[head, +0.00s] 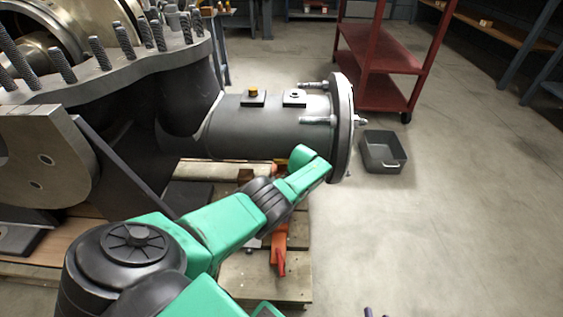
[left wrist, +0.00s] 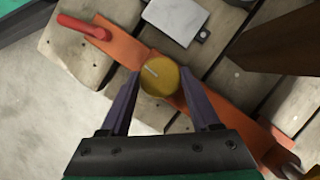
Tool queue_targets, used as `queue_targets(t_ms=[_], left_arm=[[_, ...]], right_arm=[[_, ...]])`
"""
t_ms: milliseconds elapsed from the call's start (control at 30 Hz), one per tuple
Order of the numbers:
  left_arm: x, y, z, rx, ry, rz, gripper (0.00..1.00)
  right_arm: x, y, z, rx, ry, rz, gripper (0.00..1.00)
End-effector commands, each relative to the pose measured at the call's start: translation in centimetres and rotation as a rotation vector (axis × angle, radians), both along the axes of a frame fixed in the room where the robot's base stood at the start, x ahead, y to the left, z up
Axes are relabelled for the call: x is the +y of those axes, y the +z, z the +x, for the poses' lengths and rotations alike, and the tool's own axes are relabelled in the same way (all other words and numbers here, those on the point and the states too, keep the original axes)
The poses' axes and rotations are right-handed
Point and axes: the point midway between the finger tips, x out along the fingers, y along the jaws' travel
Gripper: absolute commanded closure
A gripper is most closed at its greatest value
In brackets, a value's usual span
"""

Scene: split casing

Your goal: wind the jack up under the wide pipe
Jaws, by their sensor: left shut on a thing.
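The wide pipe (head: 265,130) is a grey cylinder ending in a bolted round flange (head: 342,125). The orange jack (head: 279,245) lies low on the pallet, largely hidden by my left arm and the pipe. In the left wrist view the jack (left wrist: 199,98) shows as an orange bar with a red handle (left wrist: 84,27) and a round yellow knob (left wrist: 160,78). My left gripper (left wrist: 162,88) is shut on the knob, one finger on each side. In the head view its fingers are hidden. Two dark fingertips of my right gripper (head: 376,313) show apart at the bottom edge.
Wooden pallet boards (head: 265,280) lie under the pipe. A light metal plate (left wrist: 177,20) sits on them near the jack. A grey bin (head: 382,151) stands right of the flange, before a red cart (head: 380,50). The floor at right is clear.

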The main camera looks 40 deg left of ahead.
Motion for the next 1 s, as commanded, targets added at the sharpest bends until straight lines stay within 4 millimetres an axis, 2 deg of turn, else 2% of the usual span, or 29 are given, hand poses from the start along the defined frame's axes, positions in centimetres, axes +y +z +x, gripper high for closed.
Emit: queue_targets(t_ms=[100, 667, 700, 733, 767, 1000], left_arm=[[-0.09, -0.22, -0.14, 0.004, 0.040, -0.004, 0.93], [-0.06, -0.10, -0.14, 0.004, 0.072, -0.004, 0.93], [-0.05, -0.10, -0.14, 0.004, 0.072, -0.004, 0.25], [-0.05, -0.10, -0.14, 0.004, 0.072, -0.003, 0.14], [-0.04, -0.09, -0.13, 0.004, 0.072, -0.003, 0.07], [0.02, -0.03, -0.05, 0.001, 0.071, -0.002, 0.07]], right_arm=[[-0.02, -0.60, -0.08, -0.001, -0.004, 0.002, 0.50], [-0.02, -0.52, 0.11, -0.010, -0.006, 0.006, 0.50], [-0.02, -0.52, 0.11, -0.010, -0.006, 0.006, 0.50], [-0.02, -0.52, 0.11, -0.010, -0.006, 0.006, 0.50], [-0.03, -0.52, 0.11, -0.010, -0.006, 0.006, 0.50], [-0.04, -0.51, 0.12, -0.009, -0.006, 0.005, 0.50]])
